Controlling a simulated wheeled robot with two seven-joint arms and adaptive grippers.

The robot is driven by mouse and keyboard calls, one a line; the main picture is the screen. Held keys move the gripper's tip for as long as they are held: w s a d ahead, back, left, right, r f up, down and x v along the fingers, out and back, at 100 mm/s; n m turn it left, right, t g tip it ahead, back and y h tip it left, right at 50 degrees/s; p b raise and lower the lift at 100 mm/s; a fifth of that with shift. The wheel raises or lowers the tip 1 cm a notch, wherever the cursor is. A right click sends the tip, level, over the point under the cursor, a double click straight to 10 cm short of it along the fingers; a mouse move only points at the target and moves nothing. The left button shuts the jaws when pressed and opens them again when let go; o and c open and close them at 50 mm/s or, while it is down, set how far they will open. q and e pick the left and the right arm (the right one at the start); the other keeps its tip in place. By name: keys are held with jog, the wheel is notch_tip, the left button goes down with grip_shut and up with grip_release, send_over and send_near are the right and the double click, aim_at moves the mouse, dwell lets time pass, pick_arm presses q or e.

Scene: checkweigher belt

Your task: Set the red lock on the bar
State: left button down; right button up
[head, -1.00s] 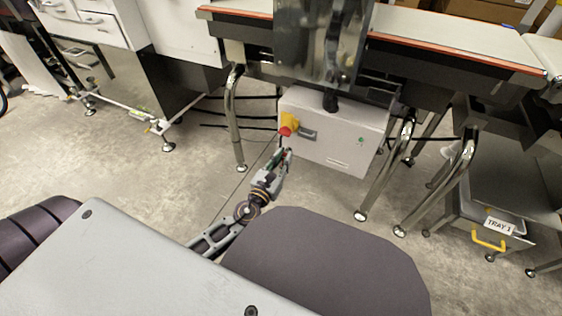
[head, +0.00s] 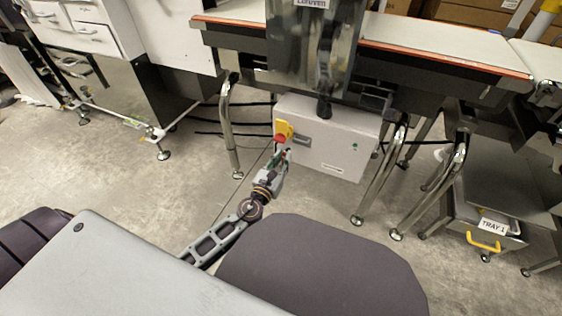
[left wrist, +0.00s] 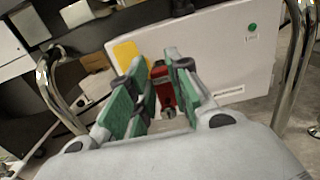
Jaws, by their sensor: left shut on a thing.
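The red lock (left wrist: 164,88) sits between the green-padded fingers of my left gripper (left wrist: 160,72) in the left wrist view. A small metal part shows at its near end. In the head view, my left gripper (head: 282,154) is at the lower left front of the white control box (head: 335,145). Red shows just beyond its fingertips, in front of a yellow plate (head: 284,128) on the box. A grey bar-like handle (head: 301,140) is beside it on the right. I cannot tell whether the lock touches the bar; the fingers hide part of it.
The box hangs under the belt conveyor (head: 440,42), between bent metal legs (head: 229,130). A tray marked TRAY 1 (head: 487,235) stands at the right. White drawers (head: 80,30) are at the upper left.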

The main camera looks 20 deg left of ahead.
aim_at(289, 148)
pick_arm(q)
jog(key=shift+w+d+p, duration=0.15)
jog(key=shift+w+p, duration=0.15)
jog(key=shift+w, duration=6.4)
jog(key=shift+w+d, duration=0.1)
jog(key=shift+w, duration=0.05)
jog(key=shift+f+b, duration=1.25)
jog(key=shift+b, duration=0.2)
jog(key=shift+f, duration=1)
jog(key=c, duration=1.2)
grip_release()
jog(key=shift+c, duration=0.2)
jog(key=shift+f, duration=0.1)
